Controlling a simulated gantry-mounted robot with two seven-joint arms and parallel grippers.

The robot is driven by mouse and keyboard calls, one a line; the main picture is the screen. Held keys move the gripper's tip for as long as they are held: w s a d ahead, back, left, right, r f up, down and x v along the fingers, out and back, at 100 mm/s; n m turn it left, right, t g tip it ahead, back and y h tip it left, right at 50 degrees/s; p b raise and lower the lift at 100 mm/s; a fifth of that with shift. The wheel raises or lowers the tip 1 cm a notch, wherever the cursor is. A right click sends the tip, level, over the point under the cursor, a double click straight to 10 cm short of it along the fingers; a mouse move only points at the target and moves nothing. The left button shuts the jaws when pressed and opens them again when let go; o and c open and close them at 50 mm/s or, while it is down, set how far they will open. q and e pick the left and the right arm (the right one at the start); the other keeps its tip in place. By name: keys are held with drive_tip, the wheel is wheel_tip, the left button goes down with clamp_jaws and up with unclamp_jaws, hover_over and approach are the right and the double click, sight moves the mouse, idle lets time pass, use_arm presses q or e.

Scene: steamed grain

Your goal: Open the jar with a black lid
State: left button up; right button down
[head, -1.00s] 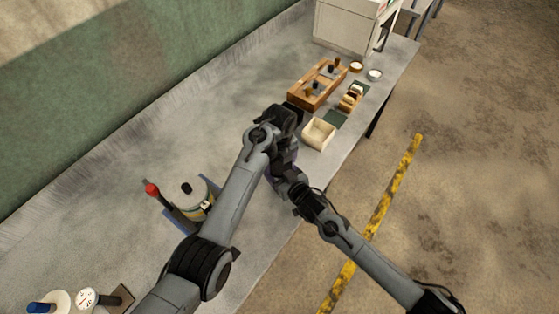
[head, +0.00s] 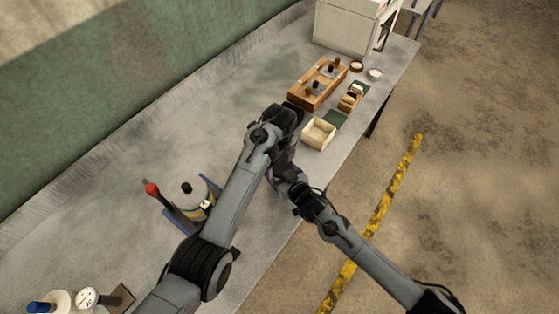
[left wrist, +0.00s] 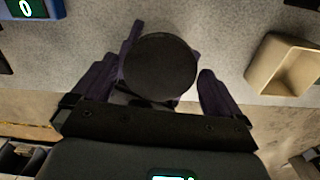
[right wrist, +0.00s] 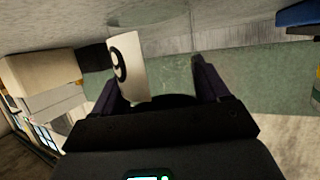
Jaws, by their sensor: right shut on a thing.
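The jar's round black lid (left wrist: 157,67) faces my left wrist camera, between the two dark purple fingers of my left gripper (left wrist: 155,88). The fingers are spread, with a clear gap between the lid and the right-hand finger. The jar body is mostly hidden under the lid. My right gripper (right wrist: 157,85) is shut on the jar, whose pale label (right wrist: 128,66) with a dark digit shows between its fingers. In the head view both grippers meet above the table's front edge, and my left wrist hides the jar there.
An open beige box (head: 319,133) stands just right of the grippers. Beyond it are a wooden rack (head: 318,84), small dishes and a white machine (head: 343,26). At left a black-capped canister (head: 192,201) stands by a blue stand.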

use_arm(q)
drive_tip(key=shift+r, duration=2.4)
wheel_tip(320, 180, up, 3)
drive_tip(key=m, duration=0.3)
drive_tip(key=shift+f, duration=3.9)
drive_tip(key=c, duration=1)
drive_tip(key=n, duration=0.3)
drive_tip(key=o, duration=1)
